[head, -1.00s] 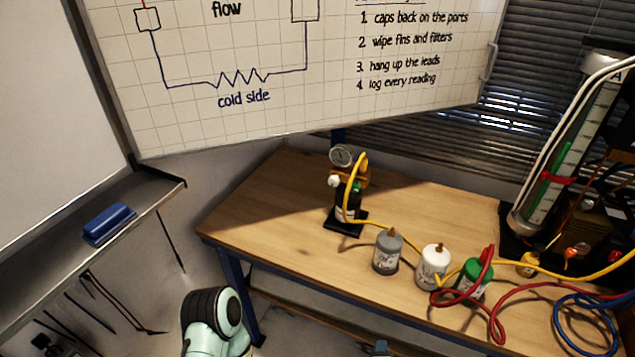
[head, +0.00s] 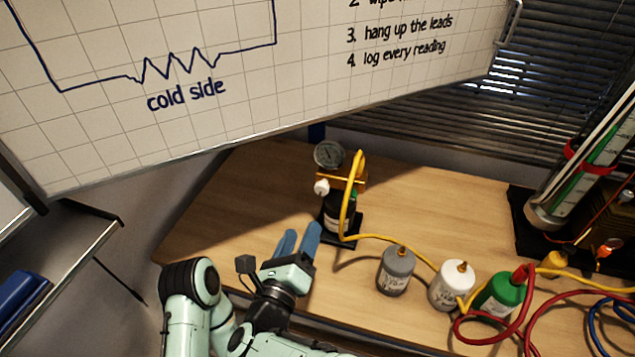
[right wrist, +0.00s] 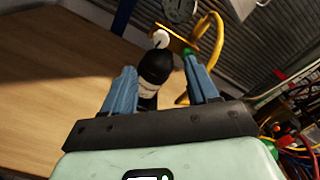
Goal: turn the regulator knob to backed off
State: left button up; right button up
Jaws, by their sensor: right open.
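The regulator stands on the wooden table on a black base, with a dark bottle-like body (head: 337,221), a brass block (head: 350,178) and a round gauge (head: 328,155) on top. A white knob (head: 321,187) sticks out on its left side; it also shows in the right wrist view (right wrist: 160,38). The knob's pointer is too small to read. My right gripper (head: 298,238) is open and empty, in front of and below the regulator, apart from the knob. In the right wrist view its blue fingers (right wrist: 161,84) frame the dark body beyond them. My left gripper is not in view.
A yellow hose (head: 347,195) loops from the regulator across the table. Grey (head: 396,270), white (head: 451,285) and green (head: 499,296) canisters stand to the right, with red hose beyond. A whiteboard (head: 200,100) hangs behind. The table left of the regulator is clear.

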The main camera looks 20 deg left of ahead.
aim_at(320, 191)
jog(key=w+p, duration=0.1)
jog(key=w, duration=0.5)
jog(key=w+p, duration=0.1)
jog(key=w, duration=0.5)
jog(key=shift+w+d, duration=0.2)
jog(key=shift+w, duration=0.15)
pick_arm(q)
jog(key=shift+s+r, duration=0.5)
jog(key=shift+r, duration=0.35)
pick_arm(e)
jog(key=c, duration=1)
